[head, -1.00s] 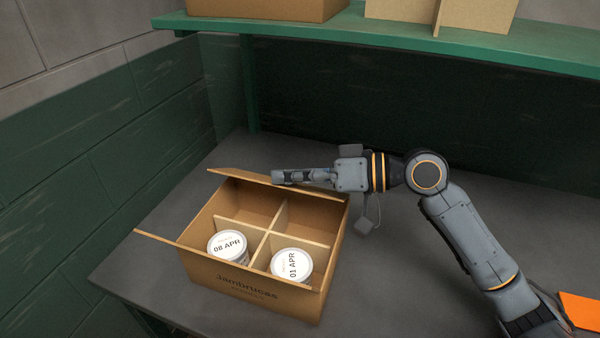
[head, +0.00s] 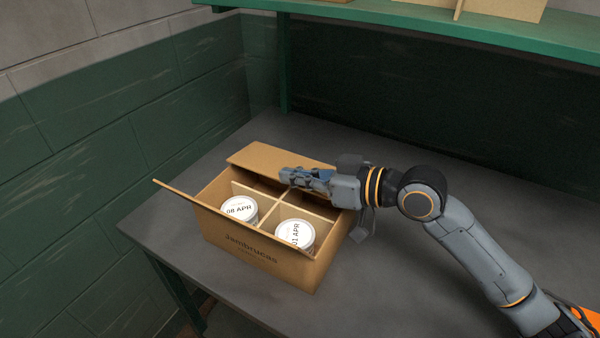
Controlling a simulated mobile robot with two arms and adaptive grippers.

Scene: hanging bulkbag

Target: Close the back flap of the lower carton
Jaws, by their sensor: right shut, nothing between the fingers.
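The lower carton (head: 262,254) is an open brown box on the grey table, with a divider inside and two white-lidded tubs, 08 APR (head: 239,210) and 01 APR (head: 295,234), in its front compartments. My right gripper (head: 285,175) is shut and empty. It lies over the back of the carton at the flap's front edge and hides part of the flap; I cannot tell whether they touch. The left flap (head: 185,197) sticks outward. My left gripper is not in view.
A green shelf (head: 420,22) runs above the back of the table, with cartons (head: 500,8) on it. A green block wall (head: 90,150) stands at the left. The grey table (head: 420,285) is clear right of the carton. Something orange (head: 585,318) lies at the lower right.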

